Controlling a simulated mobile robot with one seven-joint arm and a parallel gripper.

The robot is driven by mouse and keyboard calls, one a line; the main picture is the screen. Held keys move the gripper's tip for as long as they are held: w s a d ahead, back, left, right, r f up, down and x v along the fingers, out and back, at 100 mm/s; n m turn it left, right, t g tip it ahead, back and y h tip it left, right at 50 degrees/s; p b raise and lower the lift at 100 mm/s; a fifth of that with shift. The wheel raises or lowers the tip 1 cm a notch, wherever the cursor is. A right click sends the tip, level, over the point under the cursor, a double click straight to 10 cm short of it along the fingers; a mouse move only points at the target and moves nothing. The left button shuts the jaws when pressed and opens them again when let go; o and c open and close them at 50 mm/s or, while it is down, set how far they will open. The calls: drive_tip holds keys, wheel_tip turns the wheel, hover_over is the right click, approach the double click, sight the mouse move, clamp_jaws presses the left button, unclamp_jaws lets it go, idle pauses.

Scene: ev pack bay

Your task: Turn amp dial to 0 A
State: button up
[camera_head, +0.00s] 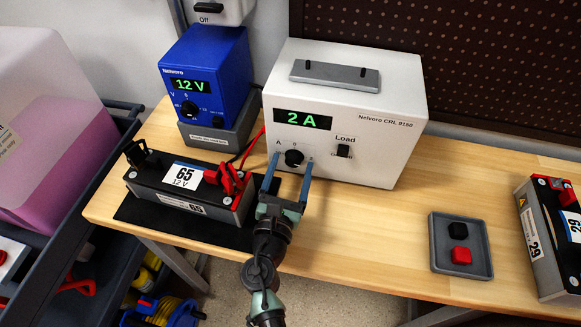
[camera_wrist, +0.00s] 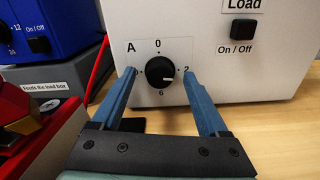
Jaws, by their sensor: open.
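The amp dial (camera_head: 294,158) is a round black knob on the lower left front of the white load box (camera_head: 400,100). The box's green display (camera_head: 302,119) reads 2 A. In the wrist view the dial (camera_wrist: 160,73) has a white pointer line aimed right, toward the 2 mark; 0 is at the top and 6 at the bottom. My gripper (camera_head: 290,165) is open, with its blue fingers on either side of the dial. In the wrist view the gripper (camera_wrist: 161,75) shows gaps between both fingers and the knob. The left finger covers the left mark.
A black Load switch (camera_head: 343,151) sits right of the dial. A blue 12 V supply (camera_head: 215,65) stands behind left. A battery labelled 65 (camera_head: 150,189), with red and black clamps, lies front left. A grey tray (camera_head: 436,258) holds two caps.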

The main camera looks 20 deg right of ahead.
drive_tip(key=v, duration=1.3)
drive_tip(key=shift+f, duration=0.1)
